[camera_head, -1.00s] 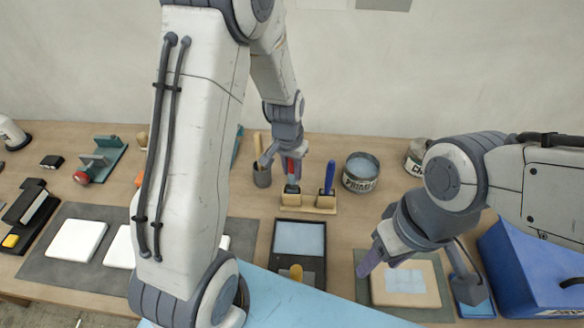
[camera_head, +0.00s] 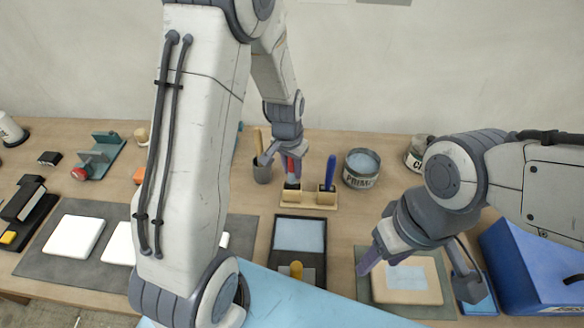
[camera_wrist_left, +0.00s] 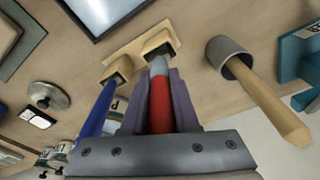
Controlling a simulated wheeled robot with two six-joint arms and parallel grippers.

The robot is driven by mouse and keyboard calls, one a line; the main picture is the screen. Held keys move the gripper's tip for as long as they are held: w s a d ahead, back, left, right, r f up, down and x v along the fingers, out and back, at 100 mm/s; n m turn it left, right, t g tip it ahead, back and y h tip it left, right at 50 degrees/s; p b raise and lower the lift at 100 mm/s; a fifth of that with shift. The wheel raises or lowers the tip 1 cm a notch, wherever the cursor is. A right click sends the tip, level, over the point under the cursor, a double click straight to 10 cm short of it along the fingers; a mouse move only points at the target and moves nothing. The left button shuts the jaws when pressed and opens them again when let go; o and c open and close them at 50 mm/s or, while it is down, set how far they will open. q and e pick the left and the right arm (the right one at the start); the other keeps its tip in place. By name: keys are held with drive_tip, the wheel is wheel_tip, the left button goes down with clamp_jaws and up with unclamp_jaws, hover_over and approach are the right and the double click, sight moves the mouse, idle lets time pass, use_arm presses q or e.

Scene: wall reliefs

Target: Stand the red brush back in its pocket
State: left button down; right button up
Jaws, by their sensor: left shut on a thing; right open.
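The red brush (camera_wrist_left: 159,105) is held upright between the fingers of my left gripper (camera_wrist_left: 155,100), which is shut on its red handle. In the head view the red handle (camera_head: 291,165) shows between the fingers of my left gripper (camera_head: 281,158). Its lower end meets a pocket of the wooden holder (camera_head: 321,200); in the left wrist view the metal end reaches the pocket mouth (camera_wrist_left: 158,48). How deep it sits I cannot tell. The blue brush (camera_head: 330,170) stands in the other pocket. My right gripper (camera_head: 415,262) is open above a pale block (camera_head: 430,292).
A grey cup with a wooden-handled tool (camera_head: 262,172) stands left of the holder. A tin (camera_head: 361,168) stands to its right. A dark tray (camera_head: 299,236) lies in front. A blue box (camera_head: 530,255) is at the far right.

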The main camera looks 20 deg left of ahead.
sight(292, 182)
use_arm(q)
drive_tip(key=shift+f+b, duration=0.65)
drive_tip(key=shift+f, duration=0.35)
drive_tip(key=c, duration=0.6)
unclamp_jaws()
drive_tip(key=shift+o, duration=0.4)
drive_tip(key=o, duration=0.4)
drive_tip(key=shift+r, duration=0.1)
wheel_tip(292, 182, up, 8)
drive_tip(key=p, duration=0.6)
drive_tip(key=shift+p, duration=0.4)
